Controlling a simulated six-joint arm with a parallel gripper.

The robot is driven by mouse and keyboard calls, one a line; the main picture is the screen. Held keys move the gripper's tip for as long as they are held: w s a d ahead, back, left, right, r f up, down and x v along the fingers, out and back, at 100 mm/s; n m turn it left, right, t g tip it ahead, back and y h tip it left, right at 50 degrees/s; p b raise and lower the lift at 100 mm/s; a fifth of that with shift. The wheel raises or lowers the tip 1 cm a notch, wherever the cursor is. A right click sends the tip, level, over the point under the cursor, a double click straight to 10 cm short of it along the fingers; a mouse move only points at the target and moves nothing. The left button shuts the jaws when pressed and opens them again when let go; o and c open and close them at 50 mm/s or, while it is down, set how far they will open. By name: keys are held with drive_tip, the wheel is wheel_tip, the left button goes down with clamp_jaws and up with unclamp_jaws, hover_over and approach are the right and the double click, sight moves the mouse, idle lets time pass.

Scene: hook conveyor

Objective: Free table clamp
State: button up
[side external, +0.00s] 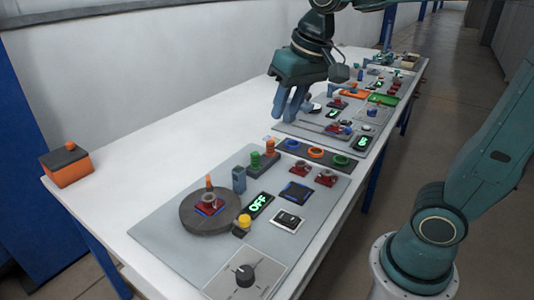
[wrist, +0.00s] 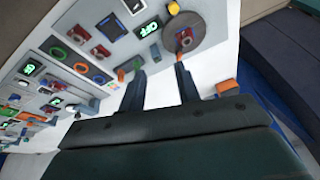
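A dark grey round turntable (side external: 188,223) sits on the near grey panel. It carries a red and blue fixture (side external: 209,205) with an upright orange peg (side external: 209,182) beside it; I cannot tell which part is the clamp. A green "OFF" display (side external: 257,205) and a yellow button (side external: 244,221) are next to the turntable. My gripper (side external: 285,118) hangs farther back, over the table past the near panel, apart from the turntable. Its blue fingers are spread with nothing between them. In the wrist view the open fingers (wrist: 160,78) show below the turntable (wrist: 204,26).
A blue-grey block (side external: 239,180) and green and orange posts (side external: 269,148) stand behind the turntable. A dark strip with coloured rings (side external: 316,153) separates the panels. An orange box (side external: 68,166) sits at the table's left edge. White tabletop left of the panels is clear.

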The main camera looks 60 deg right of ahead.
drive_tip(key=w+f+m+g, duration=0.2)
drive_tip(key=w+f+m, duration=0.1)
drive_tip(key=w, duration=1.1)
drive_tip(key=m+g, duration=0.2)
drive_tip(key=m, duration=0.1)
hover_over(208, 178)
wheel_tip(208, 178, down, 10)
drive_tip(key=r, duration=0.1)
drive_tip(key=shift+w+f, duration=0.1)
drive_tip(key=shift+f, duration=0.4)
drive_tip(key=shift+f, duration=0.15)
wheel_tip(208, 178, down, 14)
drive_tip(key=shift+r, duration=0.25)
clamp_jaws()
